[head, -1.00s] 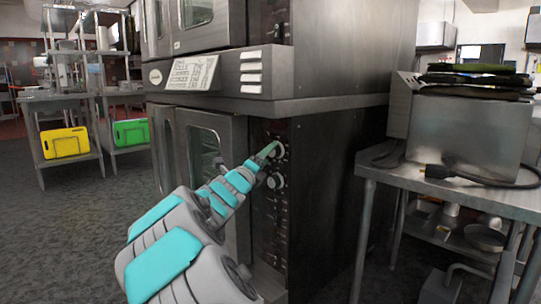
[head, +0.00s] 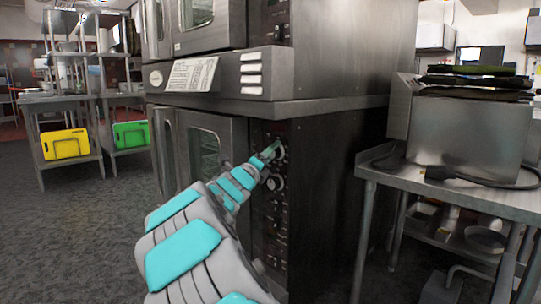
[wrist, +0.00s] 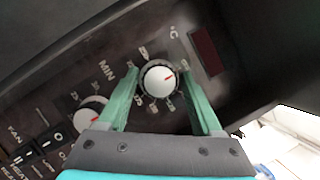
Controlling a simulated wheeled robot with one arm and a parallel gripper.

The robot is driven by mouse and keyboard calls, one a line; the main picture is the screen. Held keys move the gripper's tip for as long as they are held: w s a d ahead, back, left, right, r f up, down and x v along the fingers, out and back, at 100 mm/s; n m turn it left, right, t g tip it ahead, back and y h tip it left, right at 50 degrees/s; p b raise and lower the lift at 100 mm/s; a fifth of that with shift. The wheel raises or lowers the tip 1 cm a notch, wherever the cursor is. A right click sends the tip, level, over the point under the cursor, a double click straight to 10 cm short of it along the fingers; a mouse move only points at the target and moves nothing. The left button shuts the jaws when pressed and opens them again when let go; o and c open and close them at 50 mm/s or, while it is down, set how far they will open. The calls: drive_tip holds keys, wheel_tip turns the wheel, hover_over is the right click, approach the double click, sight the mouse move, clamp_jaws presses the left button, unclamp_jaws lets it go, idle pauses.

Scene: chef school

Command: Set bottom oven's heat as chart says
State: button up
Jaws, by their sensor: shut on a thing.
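The bottom oven (head: 184,131) of a stacked steel pair has a dark control panel on its right side. Its upper knob, the °C heat knob (wrist: 158,78), is white with a red mark pointing right and slightly up; numbers ring it, partly hidden. My gripper (wrist: 161,73) has its green fingers on either side of this knob and is shut on it. In the head view my gripper (head: 271,151) covers part of the knob (head: 280,151). The chart (head: 192,74) is a white sheet on the ledge between the ovens; its print is too small to read.
A second knob marked MIN (wrist: 90,112) sits just below the heat knob, with rocker switches (wrist: 57,136) near it. A dark red display (wrist: 206,50) is beside the heat knob. A steel table (head: 450,190) stands right of the oven. The floor at left is clear.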

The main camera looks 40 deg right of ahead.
drive_tip(key=shift+c, duration=1.4)
